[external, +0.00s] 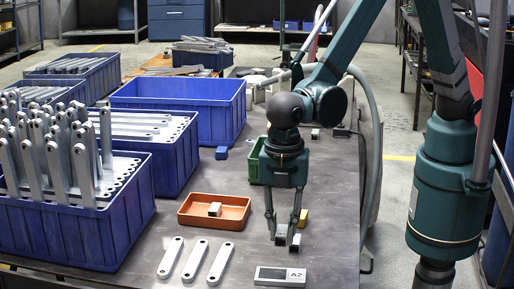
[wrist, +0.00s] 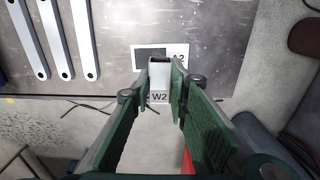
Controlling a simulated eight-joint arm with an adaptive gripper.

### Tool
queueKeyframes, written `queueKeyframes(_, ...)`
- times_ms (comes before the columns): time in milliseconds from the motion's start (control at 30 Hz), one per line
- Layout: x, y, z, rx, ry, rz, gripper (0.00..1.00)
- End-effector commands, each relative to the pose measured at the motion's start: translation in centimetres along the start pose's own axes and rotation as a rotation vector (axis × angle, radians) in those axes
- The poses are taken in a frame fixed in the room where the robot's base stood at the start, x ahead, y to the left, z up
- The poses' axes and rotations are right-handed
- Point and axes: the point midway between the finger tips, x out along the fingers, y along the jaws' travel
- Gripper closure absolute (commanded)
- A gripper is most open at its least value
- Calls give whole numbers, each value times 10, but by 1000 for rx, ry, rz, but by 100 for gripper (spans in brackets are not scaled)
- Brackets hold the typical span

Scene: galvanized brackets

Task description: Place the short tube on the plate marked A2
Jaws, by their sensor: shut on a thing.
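The short tube, a small pale grey rectangular piece (wrist: 160,68), sits between the fingertips of my gripper (wrist: 161,80) in the wrist view. My gripper is shut on it. A label reading W2 shows on the near side of what I hold. In the external view my gripper (external: 284,232) points down near the table's front right, with the fingers partly covering the tube. The plate marked A2 (external: 280,276), light with a dark rectangle, lies flat just in front of my gripper. In the wrist view the plate (wrist: 180,58) shows just beyond the tube, partly hidden by it.
Several flat grey brackets (external: 195,261) lie left of the plate. An orange tray (external: 236,222) with a small block (external: 214,209) stands behind them. A yellow block (external: 302,218) is close behind my gripper, and a green bin (external: 255,168) is farther back. Blue crates of brackets line the left.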

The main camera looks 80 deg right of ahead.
Motion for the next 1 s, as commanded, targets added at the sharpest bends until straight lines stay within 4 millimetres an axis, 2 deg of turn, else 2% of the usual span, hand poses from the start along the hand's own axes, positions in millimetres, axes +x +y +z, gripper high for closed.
queueKeyframes(433, 6, 0, 0, 0, 0, 0, 95)
queueKeyframes(800, 53, 0, 0, 0, 0, 0, 95)
queueKeyframes(1000, 63, 0, 0, 0, 0, 0, 95)
